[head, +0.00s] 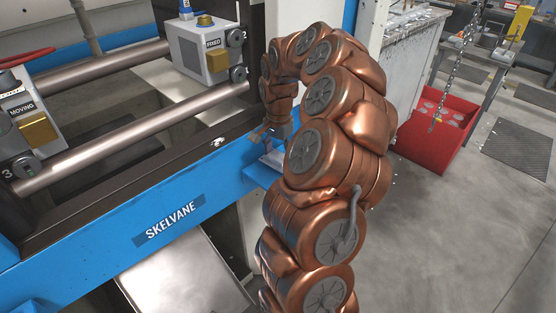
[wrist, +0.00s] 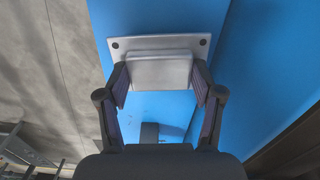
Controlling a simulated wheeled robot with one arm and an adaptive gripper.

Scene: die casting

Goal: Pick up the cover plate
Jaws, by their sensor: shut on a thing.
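The cover plate (wrist: 160,44) shows in the wrist view as a grey metal plate with a raised block in its middle and a dark hole near each visible corner. My gripper (wrist: 158,78) is shut on the raised block, with one finger against each side. The plate lies over a blue surface; I cannot tell whether it touches it. In the head view, the cover plate (head: 272,160) shows only in part as a pale edge by the blue ledge. My gripper (head: 274,132) is partly hidden behind my copper-coloured arm there.
A blue machine beam (head: 110,240) marked SKELVANE runs below two steel bars. Die blocks marked FIXED (head: 205,50) and MOVING (head: 18,110) sit at the bars. A red bin (head: 430,145) with round parts stands on the floor at right. Open floor lies in front of it.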

